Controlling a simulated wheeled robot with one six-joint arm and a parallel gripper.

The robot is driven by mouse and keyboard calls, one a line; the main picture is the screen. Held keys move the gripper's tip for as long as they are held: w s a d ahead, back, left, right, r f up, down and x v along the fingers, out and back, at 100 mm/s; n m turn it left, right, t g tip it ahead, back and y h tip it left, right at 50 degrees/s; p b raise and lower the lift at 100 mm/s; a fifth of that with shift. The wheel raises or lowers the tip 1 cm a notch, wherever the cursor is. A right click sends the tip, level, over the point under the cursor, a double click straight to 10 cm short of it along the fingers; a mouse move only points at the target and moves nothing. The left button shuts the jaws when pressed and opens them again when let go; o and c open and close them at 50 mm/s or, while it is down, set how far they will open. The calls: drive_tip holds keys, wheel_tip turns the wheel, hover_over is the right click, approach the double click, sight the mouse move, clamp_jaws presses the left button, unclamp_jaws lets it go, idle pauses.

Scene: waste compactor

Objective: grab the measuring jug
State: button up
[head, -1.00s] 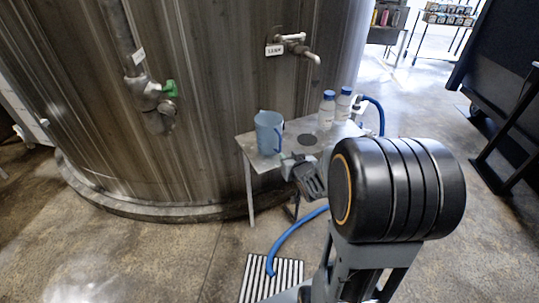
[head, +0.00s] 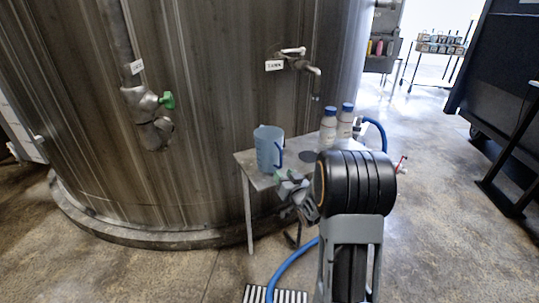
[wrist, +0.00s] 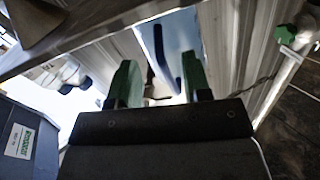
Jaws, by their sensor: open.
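The measuring jug (head: 267,150) is translucent blue and stands upright on the left end of a small metal table (head: 247,164), its handle on the right side. My gripper (head: 287,180) is at the table's front edge, just below and right of the jug, apart from it as far as I can tell. In the wrist view the jug (wrist: 180,38) shows beyond my gripper (wrist: 158,82), whose two green fingers are open with nothing between them. The jug's dark blue handle shows between and beyond the fingers.
Two white bottles with blue caps (head: 328,130) (head: 347,122) stand on the table right of the jug. A large steel tank (head: 220,90) rises behind the table. A blue hose (head: 290,266) runs to a striped floor grate (head: 290,296). Open floor lies left and right.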

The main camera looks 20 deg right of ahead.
sight(278, 167)
drive_tip(key=shift+w+b, duration=0.45)
drive_tip(key=shift+w, duration=2.4)
drive_tip(key=shift+c, duration=0.4)
clamp_jaws()
